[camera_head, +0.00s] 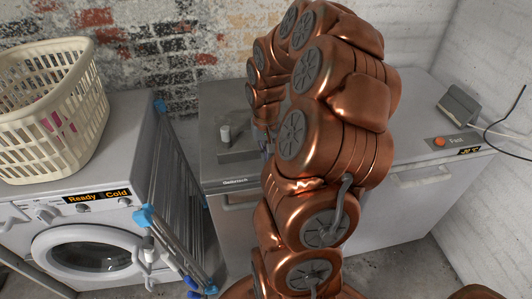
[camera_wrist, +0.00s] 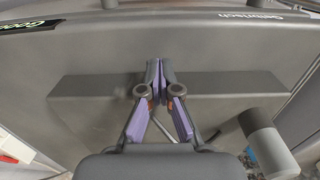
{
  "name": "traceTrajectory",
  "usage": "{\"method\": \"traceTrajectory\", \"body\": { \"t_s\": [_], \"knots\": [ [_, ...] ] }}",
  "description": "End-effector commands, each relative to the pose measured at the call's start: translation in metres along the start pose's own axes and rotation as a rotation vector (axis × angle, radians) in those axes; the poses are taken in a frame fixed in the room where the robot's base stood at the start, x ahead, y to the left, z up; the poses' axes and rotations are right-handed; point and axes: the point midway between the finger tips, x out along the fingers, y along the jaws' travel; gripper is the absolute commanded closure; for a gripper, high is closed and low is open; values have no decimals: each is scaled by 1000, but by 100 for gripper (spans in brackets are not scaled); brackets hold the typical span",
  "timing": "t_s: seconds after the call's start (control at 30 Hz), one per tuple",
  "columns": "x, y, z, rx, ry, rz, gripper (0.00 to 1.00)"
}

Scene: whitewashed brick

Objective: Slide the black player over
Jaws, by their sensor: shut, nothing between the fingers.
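My gripper (camera_wrist: 157,72) is shut and empty in the wrist view, its purple-padded fingertips together. Below or beyond the tips is a long dark grey slab (camera_wrist: 90,87) on a grey metal surface; it runs to both sides of the fingers. I cannot tell whether the tips touch it. No clearly black player shows; this slab (camera_head: 240,132) is the darkest flat item on the appliance top in the head view. My arm hides the gripper in the head view.
A washing machine (camera_head: 85,235) with a cream laundry basket (camera_head: 45,105) stands at the left. A folded drying rack (camera_head: 175,215) leans beside it. A chest freezer (camera_head: 420,125) at the right carries a small grey box (camera_head: 460,104). The brick wall is close behind.

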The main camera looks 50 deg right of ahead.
Motion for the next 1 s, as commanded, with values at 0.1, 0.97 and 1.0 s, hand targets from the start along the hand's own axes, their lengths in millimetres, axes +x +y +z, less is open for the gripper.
{"method": "traceTrajectory", "body": {
  "t_s": [0.1, 0.97, 1.0],
  "knots": [
    [0, 0, -4, 0, 1, 0, 100],
    [0, 0, -104, 3, 5, 0, 100],
    [0, 0, -109, 3, 8, 0, 100]
  ]
}}
